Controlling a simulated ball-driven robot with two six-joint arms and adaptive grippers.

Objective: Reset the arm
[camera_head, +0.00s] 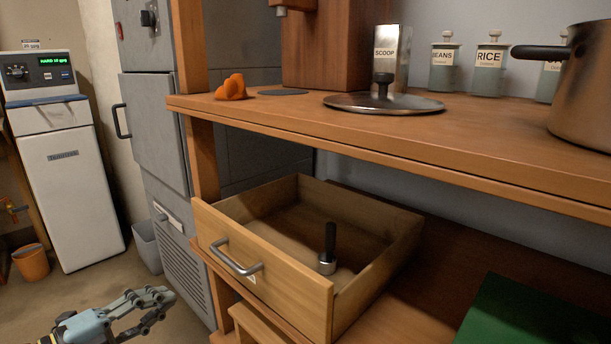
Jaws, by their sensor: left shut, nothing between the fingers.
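My left gripper (158,304) is at the bottom left of the head view, in front of and below the open drawer. Its fingers are shut with nothing held. It is apart from the drawer and its handle. My right gripper is not in view. The wooden drawer (275,291) stands pulled out under the counter, with a metal handle (236,259) on its front. A tool with a black handle and a metal base (328,250) stands upright inside the drawer.
A wooden counter (470,140) holds a lid (384,103), a large pot (585,85), labelled jars (489,68) and an orange object (231,87). Grey cabinets (152,135) stand behind. A white machine (70,185) and an orange bucket (31,263) are at left.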

